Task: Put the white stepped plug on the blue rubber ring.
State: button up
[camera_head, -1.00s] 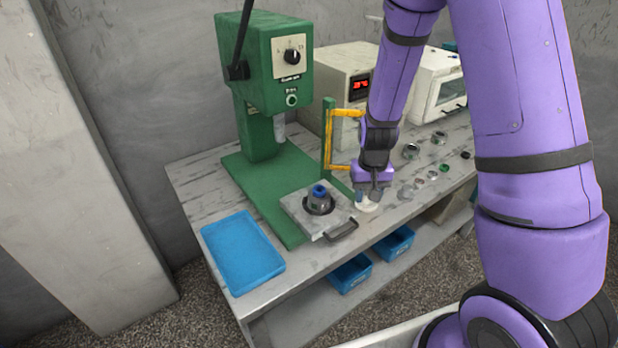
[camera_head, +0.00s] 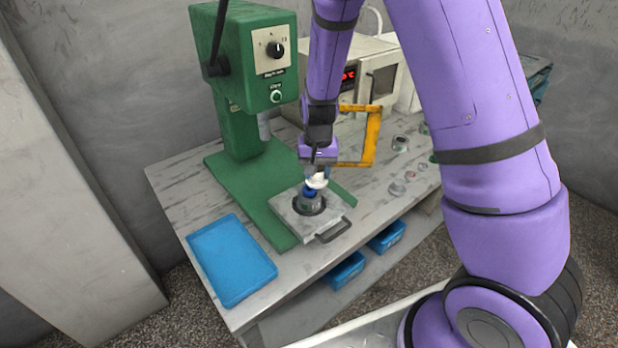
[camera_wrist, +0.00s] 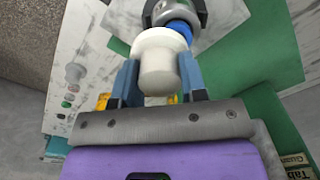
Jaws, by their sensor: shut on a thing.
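The white stepped plug (camera_wrist: 158,62) is between the fingers of my gripper (camera_wrist: 158,85), which is shut on it. In the head view the plug (camera_head: 317,182) shows just under my gripper (camera_head: 318,168). The blue rubber ring (camera_head: 309,191) sits on top of a grey cylindrical part (camera_head: 309,203) standing in a dark round seat on a metal plate. In the wrist view the ring (camera_wrist: 181,29) is partly hidden behind the plug's wide step. The plug is at or just above the ring; I cannot tell whether they touch.
The metal plate (camera_head: 291,219) with a dark handle (camera_head: 333,231) lies on the green press base (camera_head: 226,176). The green press (camera_head: 240,60) stands behind to the left. A blue tray (camera_head: 231,262) lies at the table's left. Several small parts stand at the right.

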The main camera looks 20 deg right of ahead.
jog(key=shift+w+a+f, duration=0.1)
jog(key=shift+w+a, duration=0.3)
jog(key=shift+w, duration=0.2)
jog(key=shift+w+a+f, duration=0.1)
jog(key=shift+w+a, duration=0.3)
jog(key=shift+w, duration=0.15)
jog(key=shift+s+f, duration=0.1)
jog(key=shift+f, duration=1.6)
jog(key=o, duration=0.9)
notch_tip(320, 180, up, 12)
jog(key=s+d+r+n+t+y, duration=0.1)
jog(key=s+d+r, duration=0.1)
jog(key=s+r, duration=0.5)
jog(key=s+d+r+n+t, duration=0.15)
jog(key=s+r, duration=0.35)
jog(key=r, duration=0.5)
jog(key=s+d+r+t, duration=0.1)
jog(key=s+r, duration=0.1)
jog(key=s, duration=0.3)
jog(key=s+d+r+n, duration=0.1)
jog(key=s+r, duration=0.1)
jog(key=s, duration=0.4)
jog(key=s+d+r+t+h, duration=0.1)
jog(key=s+r, duration=0.1)
jog(key=s, duration=0.4)
jog(key=shift+s+d+r+n+t, duration=0.2)
jog(key=shift+d+r+n+t, duration=0.05)
jog(key=shift+r+n+t, duration=0.1)
